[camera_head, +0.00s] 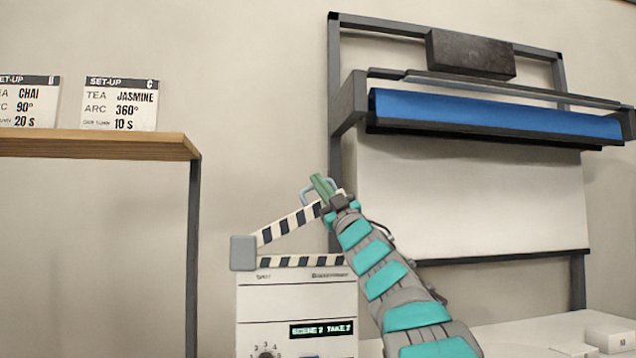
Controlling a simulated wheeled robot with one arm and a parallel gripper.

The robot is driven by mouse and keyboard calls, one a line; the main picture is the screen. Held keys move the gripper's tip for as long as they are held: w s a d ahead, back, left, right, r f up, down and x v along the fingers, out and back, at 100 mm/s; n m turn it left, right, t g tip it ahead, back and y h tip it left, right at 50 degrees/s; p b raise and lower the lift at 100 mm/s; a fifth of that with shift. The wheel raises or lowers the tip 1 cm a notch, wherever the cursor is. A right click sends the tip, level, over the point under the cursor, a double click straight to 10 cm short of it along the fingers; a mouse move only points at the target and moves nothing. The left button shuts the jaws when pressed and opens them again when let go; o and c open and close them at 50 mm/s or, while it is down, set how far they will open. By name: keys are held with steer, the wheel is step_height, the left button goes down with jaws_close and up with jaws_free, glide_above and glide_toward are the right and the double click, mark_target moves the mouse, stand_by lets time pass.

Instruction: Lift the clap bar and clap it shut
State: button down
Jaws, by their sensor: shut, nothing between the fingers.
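My gripper (320,188) is shut at the bar's raised right end, next to a light blue handle (306,190). My arm hides the right end of the bar and board. I cannot tell whether gripper and bar touch.
A wooden shelf (110,146) at left holds set-up cards, one reading "JASMINE" (121,104). A dark frame with a blue roll (490,112) and white panel (470,200) stands behind my arm. Small white boxes (610,338) lie on the white table at lower right.

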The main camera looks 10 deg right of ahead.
steer(key=shift+h, duration=0.3)
steer(key=d+f+m+t+h+b, duration=0.4)
steer(key=f+m+h+b, duration=0.5)
steer(key=f+m+b, duration=0.1)
steer(key=shift+d+m+h+b, duration=0.3)
steer(key=shift+d+b, duration=0.1)
steer(key=shift+b, duration=0.4)
steer(key=shift+w+f, duration=0.1)
steer(key=shift+s+r+p, duration=0.7)
steer(key=shift+s+r, duration=0.05)
steer(key=shift+r, duration=1.2)
steer(key=v, duration=0.9)
steer(key=shift+a+f, duration=0.25)
steer(key=shift+a, duration=0.05)
